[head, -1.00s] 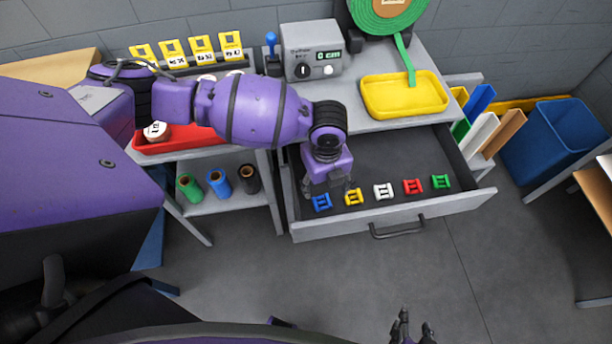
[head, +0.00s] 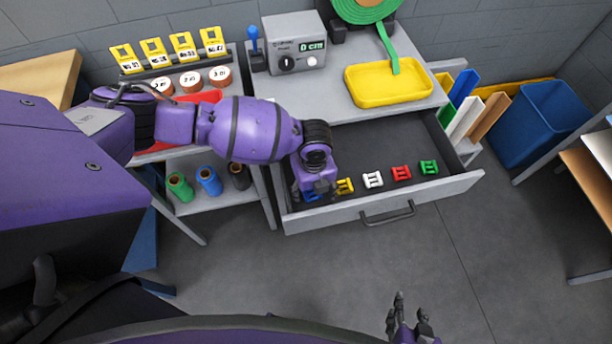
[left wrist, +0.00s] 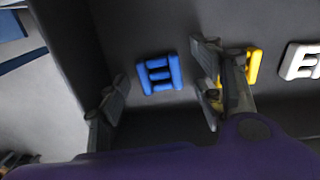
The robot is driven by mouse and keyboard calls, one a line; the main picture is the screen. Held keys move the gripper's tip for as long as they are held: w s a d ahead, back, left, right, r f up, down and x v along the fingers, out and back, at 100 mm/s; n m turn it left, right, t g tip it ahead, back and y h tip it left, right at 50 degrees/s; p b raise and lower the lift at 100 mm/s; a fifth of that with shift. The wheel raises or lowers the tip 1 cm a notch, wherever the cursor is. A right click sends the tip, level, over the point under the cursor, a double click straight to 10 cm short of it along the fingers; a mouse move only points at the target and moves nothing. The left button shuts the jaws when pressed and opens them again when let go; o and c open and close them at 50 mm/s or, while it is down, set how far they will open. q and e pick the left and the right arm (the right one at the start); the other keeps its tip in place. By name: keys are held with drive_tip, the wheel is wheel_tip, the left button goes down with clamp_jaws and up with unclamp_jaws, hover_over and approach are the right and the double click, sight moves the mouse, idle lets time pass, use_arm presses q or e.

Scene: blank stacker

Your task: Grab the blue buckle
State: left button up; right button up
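The blue buckle (left wrist: 158,74) lies flat on the dark drawer floor. In the head view the blue buckle (head: 311,196) is partly hidden behind my left gripper (head: 316,194). In the left wrist view my left gripper (left wrist: 163,92) is open, its two fingers on either side of the buckle in the picture, with nothing held. Whether the fingertips are level with the buckle is unclear. My right gripper (head: 410,318) is at the bottom of the head view, its fingers apart and empty, well away from the drawer.
The yellow buckle (left wrist: 251,66) is close beside my left gripper's right finger. White (head: 372,180), red (head: 401,173) and green (head: 429,167) buckles continue the row. The open drawer's front wall (head: 400,204) is close to the gripper. The drawer's rear is clear.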

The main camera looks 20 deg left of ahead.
use_arm(q)
drive_tip(key=c, duration=1)
drive_tip(key=shift+w+r, duration=0.1)
drive_tip(key=shift+r, duration=0.05)
